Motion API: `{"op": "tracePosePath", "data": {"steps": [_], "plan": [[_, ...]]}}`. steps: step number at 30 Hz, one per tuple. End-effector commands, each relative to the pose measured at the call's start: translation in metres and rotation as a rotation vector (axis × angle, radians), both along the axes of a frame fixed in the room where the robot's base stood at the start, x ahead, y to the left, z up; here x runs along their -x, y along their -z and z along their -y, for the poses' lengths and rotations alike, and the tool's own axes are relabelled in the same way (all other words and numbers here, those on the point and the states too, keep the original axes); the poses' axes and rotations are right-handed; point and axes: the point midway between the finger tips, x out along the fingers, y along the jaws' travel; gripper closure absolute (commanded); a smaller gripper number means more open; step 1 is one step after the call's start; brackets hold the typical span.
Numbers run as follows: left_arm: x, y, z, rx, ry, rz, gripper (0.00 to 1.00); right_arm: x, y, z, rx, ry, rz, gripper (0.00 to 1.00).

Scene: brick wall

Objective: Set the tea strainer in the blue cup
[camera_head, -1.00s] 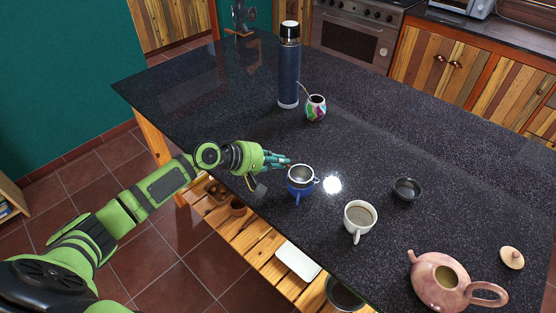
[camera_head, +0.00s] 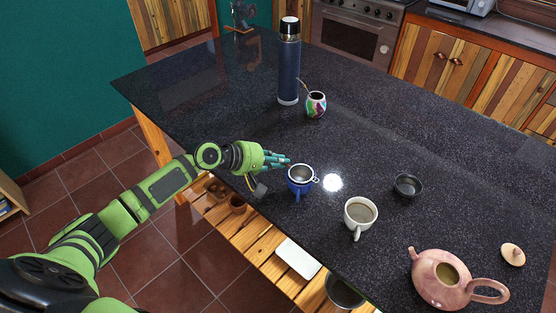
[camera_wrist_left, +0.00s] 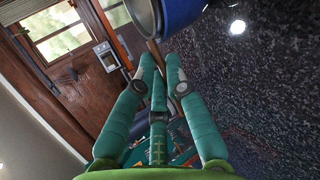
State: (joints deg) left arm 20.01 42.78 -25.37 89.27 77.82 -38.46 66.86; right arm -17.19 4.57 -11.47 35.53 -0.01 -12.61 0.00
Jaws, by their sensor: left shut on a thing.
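The blue cup (camera_head: 300,190) stands upright near the table's front edge. The metal tea strainer (camera_head: 300,174) is at the cup's mouth, bowl up, with a small loop over the right rim. Whether it rests fully on the rim I cannot tell. My left gripper (camera_head: 287,161) is just left of the cup, its fingers shut on the strainer's handle. In the left wrist view, the gripper (camera_wrist_left: 160,68) holds a thin brown handle below the blue cup (camera_wrist_left: 181,14). My right gripper is not in view.
A white cup (camera_head: 350,225) of drink stands right of the blue cup. Beyond are a dark bowl (camera_head: 408,186), pink teapot (camera_head: 435,285) and its lid (camera_head: 512,255). A tall flask (camera_head: 289,70) and colourful gourd (camera_head: 316,106) stand behind. The table's left part is clear.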

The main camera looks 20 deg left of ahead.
Motion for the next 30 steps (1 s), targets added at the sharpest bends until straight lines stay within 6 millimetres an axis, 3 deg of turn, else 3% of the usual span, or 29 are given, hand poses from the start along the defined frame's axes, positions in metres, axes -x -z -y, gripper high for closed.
{"op": "tracePosePath", "data": {"steps": [30], "plan": [[-0.0001,0.0021,-0.0001,-0.001,0.001,0.001,1.00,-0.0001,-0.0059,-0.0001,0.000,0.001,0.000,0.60]]}}
